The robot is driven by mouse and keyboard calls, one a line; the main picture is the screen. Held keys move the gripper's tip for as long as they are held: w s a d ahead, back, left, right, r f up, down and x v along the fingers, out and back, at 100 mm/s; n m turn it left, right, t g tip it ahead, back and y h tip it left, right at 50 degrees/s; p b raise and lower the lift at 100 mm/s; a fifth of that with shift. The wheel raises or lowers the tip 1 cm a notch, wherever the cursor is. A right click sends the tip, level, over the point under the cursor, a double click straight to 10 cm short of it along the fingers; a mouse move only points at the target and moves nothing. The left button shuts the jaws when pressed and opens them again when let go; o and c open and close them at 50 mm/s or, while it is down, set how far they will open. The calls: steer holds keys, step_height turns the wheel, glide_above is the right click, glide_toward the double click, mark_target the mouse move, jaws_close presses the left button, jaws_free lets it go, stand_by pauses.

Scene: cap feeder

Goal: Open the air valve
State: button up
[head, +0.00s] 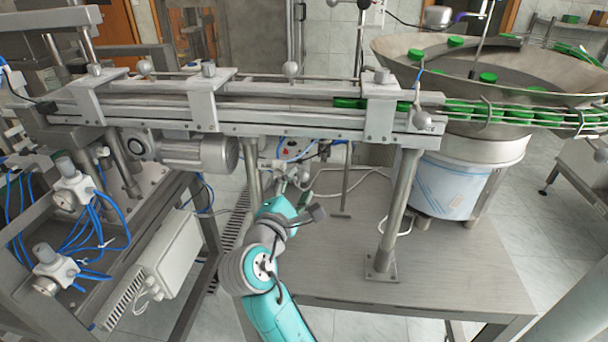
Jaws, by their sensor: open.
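My teal and grey arm reaches in from the bottom, and my gripper (291,178) is below the conveyor, small and partly covered by my own wrist. Its jaws look open, and I see nothing held between them. Just beyond it is a small cluster of pneumatic parts (292,149) with red and blue bits, partly hidden under the conveyor. I cannot make out an air valve handle there, or whether the gripper touches anything. Two white air units with round knobs and blue hoses, an upper one (74,188) and a lower one (53,266), are on the left frame, well away from my gripper.
The conveyor (270,116) crosses above my gripper, with a motor (198,155) under it. A metal leg (397,210) stands to the right on a grey platform (455,265). A bowl feeder (470,65) with green caps (455,41) is at right. A white box (170,258) is at left.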

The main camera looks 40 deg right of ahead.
mark_target(302, 179)
steer(key=shift+x, duration=2.35)
jaws_close()
